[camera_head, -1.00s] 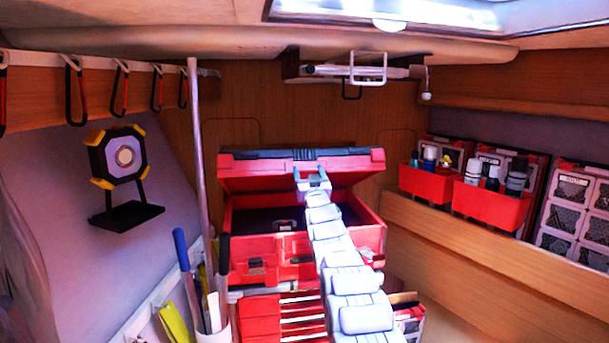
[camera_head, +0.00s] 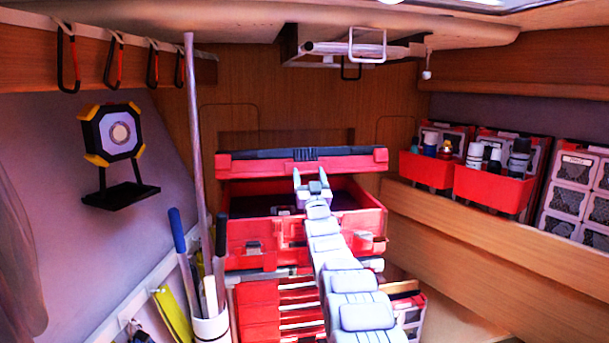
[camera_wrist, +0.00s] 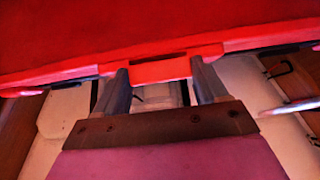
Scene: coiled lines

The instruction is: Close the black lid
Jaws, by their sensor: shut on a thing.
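The lid (camera_head: 345,161) has a black top and a red front edge. It stands partly open above the red toolbox (camera_head: 345,228), in the middle of the head view. The dark inside of the box shows through the gap. My gripper (camera_head: 311,175) is at the middle of the lid's front edge. In the wrist view, its two fingers (camera_wrist: 160,82) are on either side of the red latch tab (camera_wrist: 160,69) on the lid's edge, shut on it. The exact finger contact is partly hidden.
Red drawers (camera_head: 258,310) lie under the toolbox. A tall pole (camera_head: 193,120) and a white cup of tools (camera_head: 211,328) stand at its left. Red bins with bottles (camera_head: 492,188) sit on the right ledge. A rack (camera_head: 360,46) hangs above.

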